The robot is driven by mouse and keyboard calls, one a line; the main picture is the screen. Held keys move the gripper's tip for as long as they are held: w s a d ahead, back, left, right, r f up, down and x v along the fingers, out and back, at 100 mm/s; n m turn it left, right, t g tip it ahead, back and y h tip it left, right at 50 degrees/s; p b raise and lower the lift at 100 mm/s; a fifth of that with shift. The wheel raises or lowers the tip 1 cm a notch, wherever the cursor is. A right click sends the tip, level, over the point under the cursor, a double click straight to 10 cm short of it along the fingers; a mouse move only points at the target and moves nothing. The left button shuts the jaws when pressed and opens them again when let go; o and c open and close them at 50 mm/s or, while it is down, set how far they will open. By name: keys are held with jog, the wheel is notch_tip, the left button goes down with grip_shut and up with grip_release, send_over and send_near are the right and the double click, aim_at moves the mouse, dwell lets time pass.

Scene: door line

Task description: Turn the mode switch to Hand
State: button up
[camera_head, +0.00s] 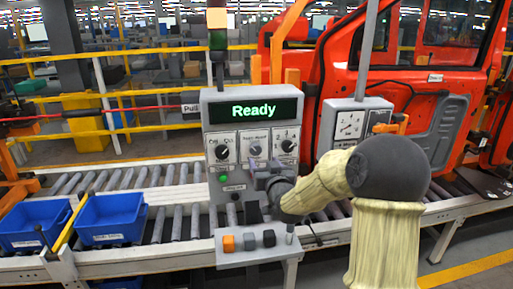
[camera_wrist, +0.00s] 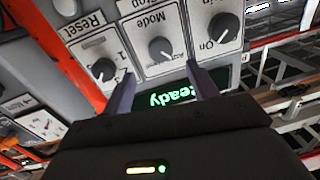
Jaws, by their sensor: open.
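The mode switch is a dark round knob on a white plate in the middle of the control panel's row of three. It shows in the head view (camera_head: 254,149) and, upside down, in the wrist view (camera_wrist: 162,48) with the word "Mode" on its plate. Its exact pointer direction is too small to tell. My gripper (camera_head: 262,168) is just below and in front of the mode switch in the head view. In the wrist view my gripper (camera_wrist: 162,86) is open, its two fingers apart and empty, with the knob beyond the gap between their tips.
A knob (camera_head: 222,152) sits left of the mode switch and a numbered knob (camera_head: 288,146) right. The display (camera_head: 253,110) reads "Ready". A green button (camera_head: 224,178) is below.

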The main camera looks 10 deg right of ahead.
aim_at(257, 151)
jog(key=w+p, duration=0.1)
jog(key=w, duration=0.2)
jog(key=w+p, duration=0.1)
jog(key=w, duration=0.2)
jog(key=w+p, duration=0.1)
jog(key=w, duration=0.2)
jog(key=shift+a+p, duration=0.3)
jog(key=shift+a, duration=0.1)
jog(key=shift+c, duration=0.5)
jog(key=c, duration=0.9)
